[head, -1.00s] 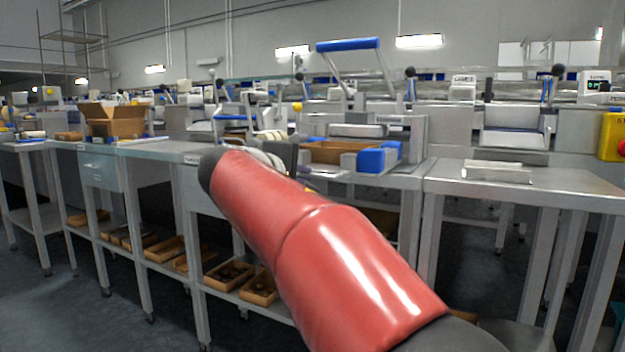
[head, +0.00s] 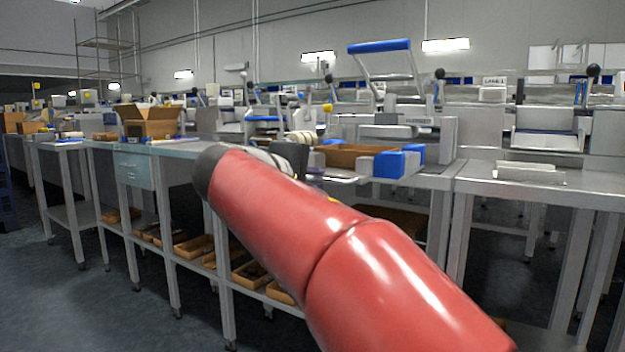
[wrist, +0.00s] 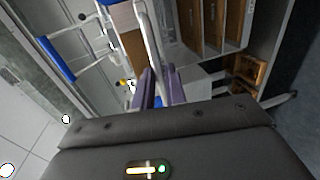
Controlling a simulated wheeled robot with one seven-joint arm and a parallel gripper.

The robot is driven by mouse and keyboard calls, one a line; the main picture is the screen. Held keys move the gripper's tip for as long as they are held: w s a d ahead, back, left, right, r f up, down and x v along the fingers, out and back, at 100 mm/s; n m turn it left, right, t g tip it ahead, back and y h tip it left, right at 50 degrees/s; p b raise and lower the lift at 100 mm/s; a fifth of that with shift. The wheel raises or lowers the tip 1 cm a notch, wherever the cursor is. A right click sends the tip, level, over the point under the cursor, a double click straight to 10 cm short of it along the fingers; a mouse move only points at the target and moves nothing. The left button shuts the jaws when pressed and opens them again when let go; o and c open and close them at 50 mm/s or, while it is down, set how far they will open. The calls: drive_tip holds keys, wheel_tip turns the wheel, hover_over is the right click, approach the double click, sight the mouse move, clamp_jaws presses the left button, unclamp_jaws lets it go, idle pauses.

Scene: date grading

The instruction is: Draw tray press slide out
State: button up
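The press (head: 415,125) has a tall lever with a blue handle (head: 380,47) and stands on a steel bench in the head view. A brown tray (head: 347,157) lies low at its front, beside blue blocks (head: 388,165). In the wrist view, a blue-ended frame (wrist: 55,60) and a pale bar (wrist: 150,35) appear beyond my fingers. My gripper (wrist: 161,88) shows two purple-grey fingers a little apart, with nothing clearly held between them. In the head view, my red arm hides most of the hand, left of the tray.
An open cardboard box (head: 150,122) stands on the left bench. Wooden boxes (head: 193,246) sit on the low shelf. The right bench (head: 550,190) holds a small metal holder (head: 530,172) and is otherwise mostly bare. Open floor (head: 110,310) lies at lower left.

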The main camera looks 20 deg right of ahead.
drive_tip(key=o, duration=0.3)
drive_tip(key=shift+o, duration=0.2)
drive_tip(key=v, duration=0.7)
drive_tip(key=shift+s+a+p, duration=0.25)
drive_tip(key=shift+a+p, duration=0.1)
drive_tip(key=shift+p, duration=0.05)
drive_tip(key=s+f+m+g+y+p, duration=0.4)
drive_tip(key=s+f+m+y+p, duration=0.3)
drive_tip(key=s+f, duration=1.4)
drive_tip(key=f+y+p, duration=0.1)
drive_tip(key=y+p, duration=0.3)
drive_tip(key=y, duration=0.1)
drive_tip(key=shift+d+m, duration=0.25)
drive_tip(key=shift+m, duration=0.05)
